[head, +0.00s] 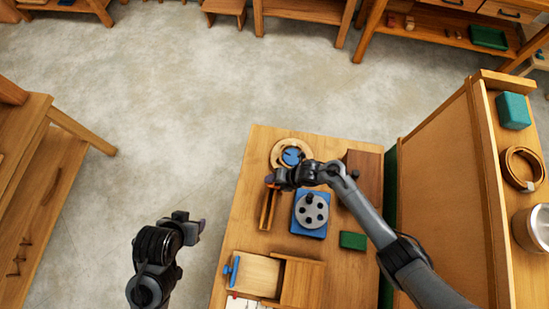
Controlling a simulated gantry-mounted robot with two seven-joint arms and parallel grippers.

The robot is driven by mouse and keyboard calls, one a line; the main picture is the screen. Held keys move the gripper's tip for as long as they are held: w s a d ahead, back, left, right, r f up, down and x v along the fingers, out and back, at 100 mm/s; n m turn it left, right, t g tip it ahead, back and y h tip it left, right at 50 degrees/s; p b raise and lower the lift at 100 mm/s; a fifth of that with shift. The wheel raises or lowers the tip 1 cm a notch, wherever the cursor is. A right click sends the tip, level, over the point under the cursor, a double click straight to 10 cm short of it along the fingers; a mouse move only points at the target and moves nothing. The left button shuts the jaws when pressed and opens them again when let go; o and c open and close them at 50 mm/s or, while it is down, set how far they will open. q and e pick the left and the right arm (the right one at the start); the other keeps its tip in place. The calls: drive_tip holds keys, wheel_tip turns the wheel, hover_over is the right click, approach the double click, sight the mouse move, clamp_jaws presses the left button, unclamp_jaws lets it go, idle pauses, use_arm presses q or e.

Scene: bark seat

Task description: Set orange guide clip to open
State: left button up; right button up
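I cannot clearly pick out the orange guide clip. A small orange-red patch (270,181) shows at the tip of my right gripper (273,182), and I cannot tell whether it is the clip or part of the gripper. The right gripper is over the workbench (247,185), between a round wooden ring with a blue centre (291,155) and a narrow wooden slotted piece (268,212). My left gripper (196,225) is off the bench's left side, over the floor, far from these things. The finger gaps of both grippers are too small to read.
A blue block with a grey holed disc and dark knob (312,210) stands right of the slotted piece. A green block (353,240), a wooden box with a blue handle (256,272) and a brown board (364,175) are also on the bench. A tall panel (435,190) borders the right.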

drive_tip(key=shift+r, duration=0.1)
drive_tip(key=v, duration=1)
drive_tip(key=shift+d+r+p, duration=0.25)
drive_tip(key=shift+p, duration=0.1)
drive_tip(key=shift+s+a+f, duration=0.1)
